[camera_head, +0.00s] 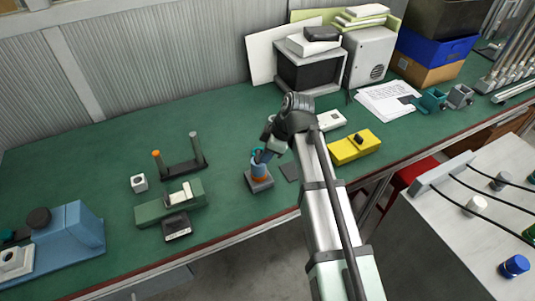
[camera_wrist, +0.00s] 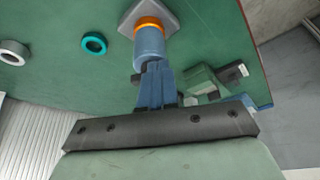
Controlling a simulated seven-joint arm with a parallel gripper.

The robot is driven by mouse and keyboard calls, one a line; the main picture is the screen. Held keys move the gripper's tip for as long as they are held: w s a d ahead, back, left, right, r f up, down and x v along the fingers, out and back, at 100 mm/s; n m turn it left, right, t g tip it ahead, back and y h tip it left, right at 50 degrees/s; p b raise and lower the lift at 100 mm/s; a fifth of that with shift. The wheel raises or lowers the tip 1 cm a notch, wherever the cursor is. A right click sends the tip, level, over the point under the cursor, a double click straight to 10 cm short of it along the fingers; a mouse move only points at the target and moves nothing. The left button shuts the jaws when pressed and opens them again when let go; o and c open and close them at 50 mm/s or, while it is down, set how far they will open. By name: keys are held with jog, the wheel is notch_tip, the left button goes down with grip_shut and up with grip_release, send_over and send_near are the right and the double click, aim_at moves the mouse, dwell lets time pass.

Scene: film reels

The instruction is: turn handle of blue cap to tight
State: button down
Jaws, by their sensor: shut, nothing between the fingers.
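A blue cylindrical cap (camera_wrist: 150,45) with an orange band (camera_wrist: 149,22) stands on a grey square base (camera_head: 260,185) on the green bench. I take it as the blue cap; it is partly hidden by my gripper in the head view (camera_head: 258,170). My gripper (camera_wrist: 153,66) is shut and empty, its blue fingers together, with the tips right at the cap's near end. In the head view my gripper (camera_head: 264,156) is directly over the cap. I cannot tell whether the tips touch it. No handle shows clearly; a dark part at the tips is too small to make out.
A teal ring (camera_wrist: 93,44) and a white ring (camera_wrist: 12,52) lie beside the base in the wrist view. A green fixture (camera_head: 170,203) and a two-post stand (camera_head: 181,165) are to the left. A yellow box (camera_head: 355,147) is to the right.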

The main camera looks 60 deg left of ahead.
jog(key=m, duration=0.1)
jog(key=s+m, duration=0.1)
jog(key=shift+d+m+t+y, duration=0.25)
jog(key=shift+m+t+y, duration=0.05)
jog(key=shift+y, duration=0.1)
jog(key=shift+s+m+t, duration=0.3)
jog(key=shift+s+m, duration=0.1)
jog(key=shift+m, duration=0.6)
jog(key=shift+s, duration=0.2)
jog(key=shift+w+a, duration=0.1)
